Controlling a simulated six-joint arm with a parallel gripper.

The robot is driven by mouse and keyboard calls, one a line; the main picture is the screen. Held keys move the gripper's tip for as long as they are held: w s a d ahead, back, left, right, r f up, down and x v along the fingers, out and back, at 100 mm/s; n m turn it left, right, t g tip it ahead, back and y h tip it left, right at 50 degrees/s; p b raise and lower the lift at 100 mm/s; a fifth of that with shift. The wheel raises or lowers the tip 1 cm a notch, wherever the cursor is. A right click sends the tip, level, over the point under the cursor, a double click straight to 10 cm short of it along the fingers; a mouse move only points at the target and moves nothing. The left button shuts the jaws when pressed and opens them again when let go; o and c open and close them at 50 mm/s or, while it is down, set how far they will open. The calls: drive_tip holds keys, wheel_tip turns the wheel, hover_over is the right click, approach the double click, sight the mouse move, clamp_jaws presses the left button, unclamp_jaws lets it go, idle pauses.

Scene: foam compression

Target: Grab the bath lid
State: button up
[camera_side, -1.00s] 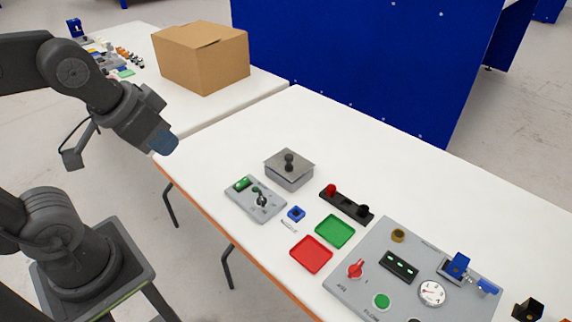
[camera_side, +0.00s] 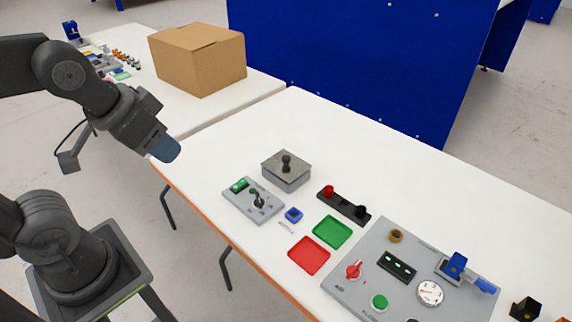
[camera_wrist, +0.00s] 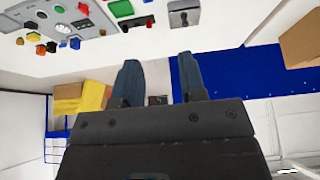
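The bath is a grey metal box (camera_side: 287,178) on the white table. Its flat grey lid with a dark round knob (camera_side: 286,162) lies on top. The bath and lid also show at the top edge of the wrist view (camera_wrist: 183,14). My gripper (camera_side: 168,151) is above the table's left edge in the side view, well left of the lid and apart from it. In the wrist view its two blue fingers (camera_wrist: 160,76) stand apart with nothing between them.
A grey switch box (camera_side: 253,200) stands just in front of the bath. Near it are a small blue block (camera_side: 293,214), green tray (camera_side: 332,232), red tray (camera_side: 309,256) and black bar (camera_side: 344,205). A control panel (camera_side: 375,235) lies right. The table behind the bath is clear.

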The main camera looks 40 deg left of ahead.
drive_tip(key=o, duration=0.3)
drive_tip(key=shift+o, duration=0.2)
drive_tip(key=n+g+y, duration=0.1)
drive_tip(key=n+g, duration=0.3)
drive_tip(key=n, duration=0.5)
hover_over(286, 157)
drive_tip(key=d, duration=0.2)
drive_tip(key=f, duration=1.5)
drive_tip(key=s+f, duration=0.1)
drive_tip(key=f, duration=0.7)
drive_tip(key=shift+a+f, duration=0.25)
drive_tip(key=shift+f, duration=0.05)
drive_tip(key=shift+w+a+f, duration=0.15)
drive_tip(key=shift+a+f, duration=0.1)
drive_tip(key=shift+f, duration=0.65)
drive_tip(key=shift+w+a+f, duration=0.2)
drive_tip(key=shift+f, duration=0.75)
drive_tip(key=shift+w+a+f, duration=0.15)
drive_tip(key=shift+a+f, duration=0.1)
drive_tip(key=shift+f, duration=0.65)
